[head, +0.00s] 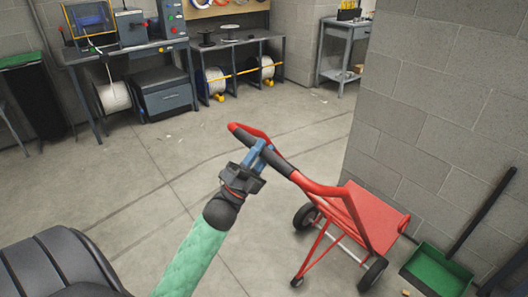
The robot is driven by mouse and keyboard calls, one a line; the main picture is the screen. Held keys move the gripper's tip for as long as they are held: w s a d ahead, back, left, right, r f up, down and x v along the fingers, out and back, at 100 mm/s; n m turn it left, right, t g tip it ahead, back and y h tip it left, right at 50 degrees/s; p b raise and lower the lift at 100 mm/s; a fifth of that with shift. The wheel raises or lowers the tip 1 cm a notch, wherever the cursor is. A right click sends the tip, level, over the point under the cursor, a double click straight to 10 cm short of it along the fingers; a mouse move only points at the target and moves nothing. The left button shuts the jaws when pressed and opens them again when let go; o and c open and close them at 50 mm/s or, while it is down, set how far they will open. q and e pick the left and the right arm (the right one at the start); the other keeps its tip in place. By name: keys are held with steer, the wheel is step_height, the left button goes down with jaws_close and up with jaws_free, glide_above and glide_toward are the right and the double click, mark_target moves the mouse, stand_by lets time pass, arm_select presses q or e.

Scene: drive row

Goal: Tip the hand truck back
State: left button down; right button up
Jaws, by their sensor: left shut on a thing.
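The red hand truck (380,216) stands on the floor at the right, close to the block wall. Its frame leans, with the handle reaching up and left and dark wheels (306,217) low down. My left gripper (257,153) is shut on the dark grip of the hand truck's handle (275,160). My green-sleeved left arm reaches up to it from the bottom of the view. The gripper's fingers look blue where they meet the bar. My right gripper is not in view.
A grey block wall (440,120) rises right behind the hand truck. A green dustpan (436,270) with a dark handle lies at the lower right. Workbenches (130,48) with equipment and cable reels line the back. The concrete floor (150,180) at left and middle is clear.

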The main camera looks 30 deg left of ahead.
arm_select(q)
steer(key=shift+w+f, duration=0.15)
steer(key=shift+f, duration=0.5)
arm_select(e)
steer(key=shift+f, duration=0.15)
arm_select(q)
steer(key=c, duration=1.4)
jaws_free()
steer(key=shift+d, duration=0.1)
steer(key=shift+c, duration=0.2)
steer(key=o, duration=0.3)
steer(key=shift+w, duration=0.15)
steer(key=shift+o, duration=0.2)
steer(key=shift+r, duration=0.15)
steer(key=shift+s, duration=0.2)
steer(key=shift+s+a+f, duration=0.15)
steer(key=shift+a+f, duration=0.05)
steer(key=shift+f, duration=0.15)
steer(key=b+v, duration=0.1)
steer(key=v, duration=0.6)
steer(key=shift+b, duration=0.3)
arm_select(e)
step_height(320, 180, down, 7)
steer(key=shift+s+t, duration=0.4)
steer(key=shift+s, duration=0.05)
